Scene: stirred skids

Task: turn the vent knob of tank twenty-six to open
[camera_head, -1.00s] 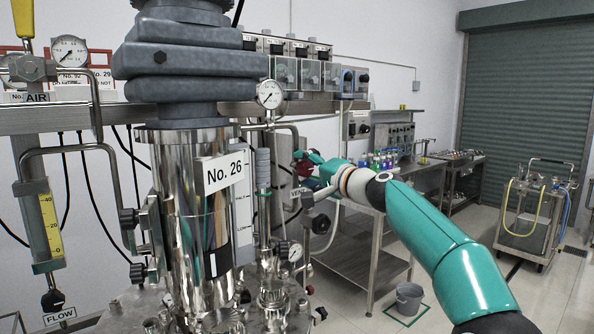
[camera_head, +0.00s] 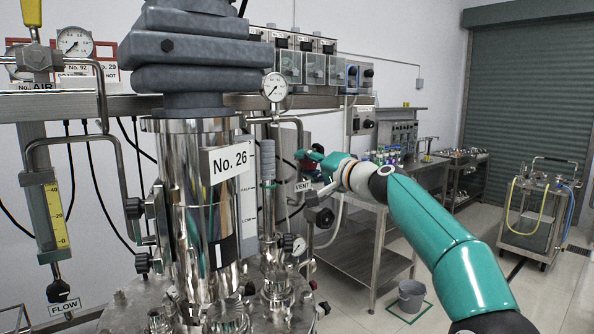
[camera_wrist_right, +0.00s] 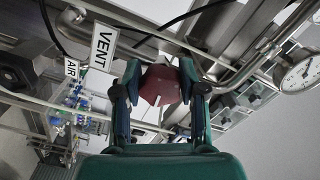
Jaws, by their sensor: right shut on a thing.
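Tank twenty-six is the tall shiny steel vessel (camera_head: 190,210) in the head view, with a "No. 26" label (camera_head: 229,164). Behind it to the right, a white "VENT" label (camera_head: 303,185) sits just below my right gripper (camera_head: 306,160). In the right wrist view the vent knob (camera_wrist_right: 160,85) is dark red, with a pale mark on its near edge. The two dark fingers of my right gripper (camera_wrist_right: 160,92) are closed on its sides. In the head view the fingers largely cover the knob. My left gripper is not in view.
A round pressure gauge (camera_head: 275,87) stands above the vent area, and a steel pipe runs beside it. A black handwheel (camera_head: 324,217) is just below the VENT label. A steel table (camera_head: 350,262) and grey bucket (camera_head: 411,296) are behind.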

